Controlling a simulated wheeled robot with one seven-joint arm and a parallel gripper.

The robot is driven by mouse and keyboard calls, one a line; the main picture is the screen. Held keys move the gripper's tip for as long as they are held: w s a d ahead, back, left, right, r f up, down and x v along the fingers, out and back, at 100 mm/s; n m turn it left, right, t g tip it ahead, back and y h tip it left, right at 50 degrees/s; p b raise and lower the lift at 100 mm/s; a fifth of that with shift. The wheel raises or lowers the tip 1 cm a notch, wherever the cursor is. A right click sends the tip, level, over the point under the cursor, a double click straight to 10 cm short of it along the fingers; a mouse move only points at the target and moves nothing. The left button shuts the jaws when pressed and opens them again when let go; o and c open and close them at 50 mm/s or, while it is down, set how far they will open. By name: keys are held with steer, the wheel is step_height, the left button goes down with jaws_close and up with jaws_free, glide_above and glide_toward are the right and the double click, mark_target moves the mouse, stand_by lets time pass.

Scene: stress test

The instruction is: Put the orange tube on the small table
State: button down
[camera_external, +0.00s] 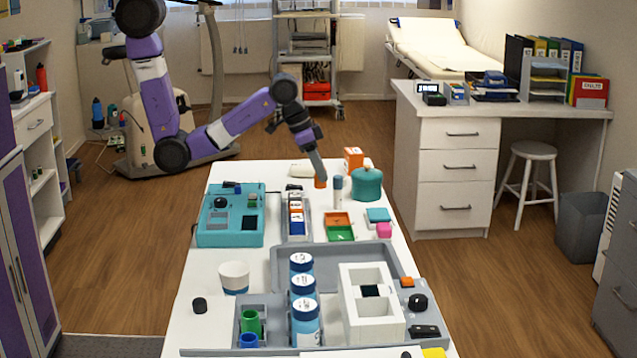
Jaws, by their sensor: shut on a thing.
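My gripper (318,173) is at the far end of the long white table (228,174), pointing down. It is shut on a small orange piece, which looks like the orange tube (320,184). The tube is mostly covered by the gripper, and only its lower end shows. I cannot tell whether the tube touches the table top or hangs just above it. The long white table is the nearest table, and it is crowded.
A teal device (230,225) is at the left. A white desk (459,155) and stool (532,152) stand at the right.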

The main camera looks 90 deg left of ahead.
steer(key=shift+s+f+b, duration=0.2)
steer(key=shift+s+b, duration=0.15)
steer(key=shift+d+r, duration=0.1)
steer(key=shift+r, duration=0.05)
steer(key=d+r+m+h+p, duration=0.1)
steer(key=d+r+m+p, duration=0.2)
steer(key=d, duration=1.4)
steer(key=d+r+m+h+p, duration=0.2)
steer(key=d+r+m, duration=0.25)
steer(key=d, duration=1.25)
steer(key=s+d+r+m+g+p, duration=0.1)
steer(key=s+d+r, duration=0.1)
steer(key=s+d, duration=0.85)
steer(key=s+d+r+m+g+p, duration=0.15)
steer(key=s+d, duration=0.35)
steer(key=d, duration=1)
steer(key=shift+n+t, duration=0.5)
steer(key=shift+t, duration=0.05)
steer(key=shift+d+f+b, duration=0.3)
steer(key=shift+f+b, duration=0.5)
steer(key=shift+f, duration=0.85)
steer(key=shift+d+f+b, duration=0.3)
steer(key=shift+f+b, duration=0.45)
steer(key=shift+f, duration=0.95)
steer(key=shift+d+f+b, duration=0.3)
steer(key=shift+f+b, duration=0.5)
steer(key=shift+f, duration=0.85)
